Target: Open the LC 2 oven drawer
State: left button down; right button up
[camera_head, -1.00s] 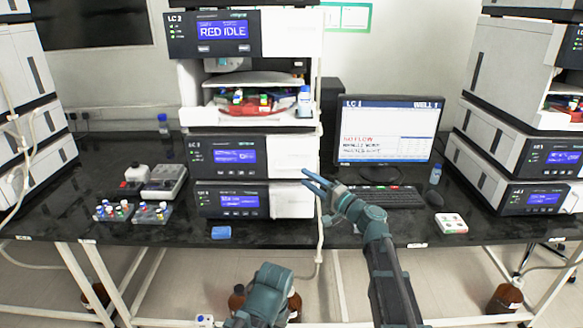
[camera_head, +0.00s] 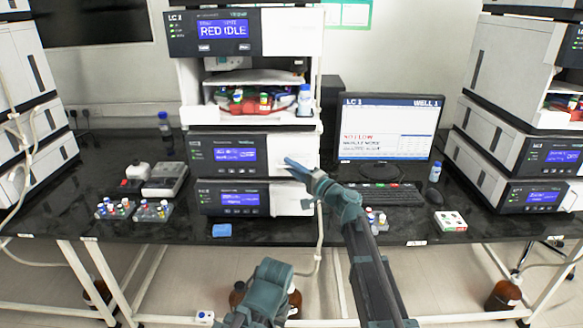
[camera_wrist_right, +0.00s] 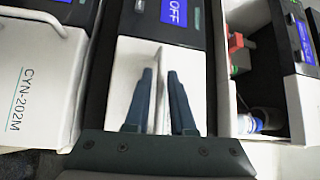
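The middle instrument stack reads LC 1 on its top unit (camera_head: 225,33). Two lower units, an upper one (camera_head: 226,156) and a bottom one (camera_head: 236,199), have dark panels with blue screens and white right-hand fronts; their small labels are unreadable. A screen there reads OFF (camera_wrist_right: 174,12). My left gripper (camera_head: 265,290) is low at the front, fingers hidden. No LC 2 label is legible.
A monitor (camera_head: 387,130) and keyboard (camera_head: 385,195) are right of the stack. More stacks stand at left (camera_head: 30,115) and right (camera_head: 505,160). A cable hangs by the stack's right side.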

grip_shut()
dwell(1.1)
